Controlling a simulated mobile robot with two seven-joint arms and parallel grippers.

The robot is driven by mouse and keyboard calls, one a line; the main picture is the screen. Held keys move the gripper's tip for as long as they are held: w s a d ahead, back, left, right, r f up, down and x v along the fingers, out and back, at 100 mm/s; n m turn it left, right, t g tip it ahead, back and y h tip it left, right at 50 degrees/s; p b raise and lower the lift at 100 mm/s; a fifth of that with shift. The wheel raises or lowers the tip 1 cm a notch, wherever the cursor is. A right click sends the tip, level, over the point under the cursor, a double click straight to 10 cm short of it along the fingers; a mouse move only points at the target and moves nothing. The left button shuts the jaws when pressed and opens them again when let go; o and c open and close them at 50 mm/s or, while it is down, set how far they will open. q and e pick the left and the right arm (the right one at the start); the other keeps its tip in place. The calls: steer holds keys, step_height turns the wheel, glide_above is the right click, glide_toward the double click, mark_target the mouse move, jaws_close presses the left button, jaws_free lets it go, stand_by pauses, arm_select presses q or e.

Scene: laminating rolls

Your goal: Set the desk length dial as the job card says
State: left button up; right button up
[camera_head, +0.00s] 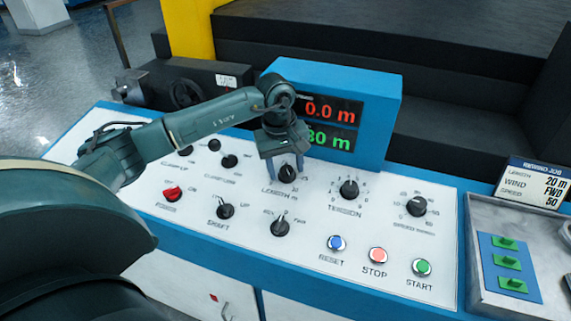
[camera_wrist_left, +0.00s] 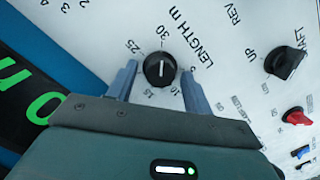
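The length dial (camera_head: 287,173) is a black knob on the white panel, marked LENGTH m. In the left wrist view the dial (camera_wrist_left: 160,70) has a white line lying between the 30 mark and the side near 15. My left gripper (camera_head: 286,164) is above the dial, pointing down. Its two fingers stand apart on either side of the knob, with gaps visible in the wrist view (camera_wrist_left: 159,72). The job card (camera_head: 537,185) reads length 20 m, wind FWD, speed 50. The display (camera_head: 331,122) shows red 0.0 m and a green number ending in 0 m, probably 30. My right gripper is not in view.
The shaft knob (camera_head: 225,211), wind-direction knob (camera_head: 280,227), tension knob (camera_head: 348,189) and speed knob (camera_head: 416,207) surround the dial. A red switch (camera_head: 172,193) is at left. Reset (camera_head: 336,243), stop (camera_head: 377,255) and start (camera_head: 421,267) buttons line the front. The blue display housing (camera_head: 383,95) rises behind.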

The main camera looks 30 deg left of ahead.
arm_select(q)
steer(key=c, duration=0.9)
steer(key=shift+n+b, duration=0.3)
